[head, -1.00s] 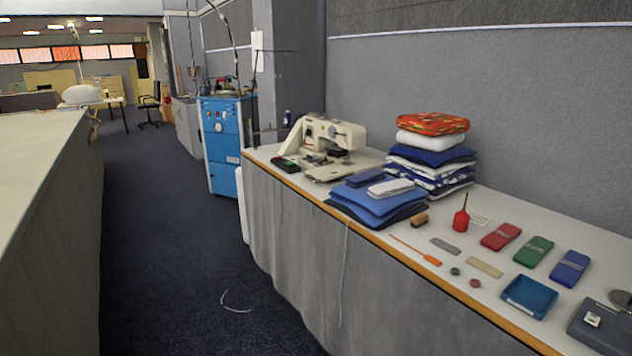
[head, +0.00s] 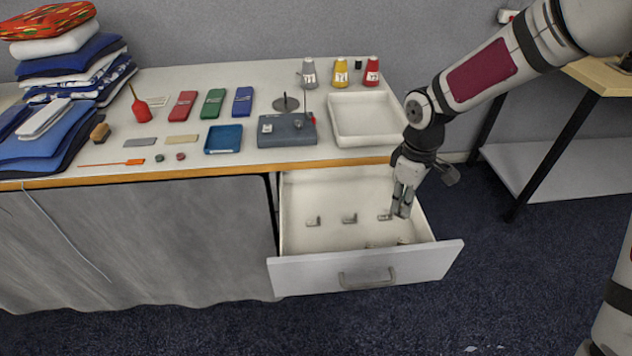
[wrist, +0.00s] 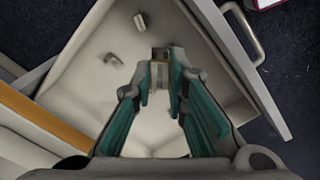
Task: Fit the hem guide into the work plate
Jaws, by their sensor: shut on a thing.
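My gripper (head: 402,209) reaches down into the drawer's right side. In the wrist view its teal fingers (wrist: 160,78) are closed on a small grey metal piece (wrist: 160,54), partly hidden by the fingertips. Whether that piece still touches the drawer floor is unclear. The grey-blue block (head: 287,130) on the table above may be the work plate; I cannot tell for sure.
A white tray (head: 365,139) stands at the table's right end, with three thread cones behind it, one yellow (head: 341,73). A blue tray (head: 223,139) and coloured cases lie left. The drawer's front panel and walls surround my gripper. A wooden-topped stand (head: 600,76) is at right.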

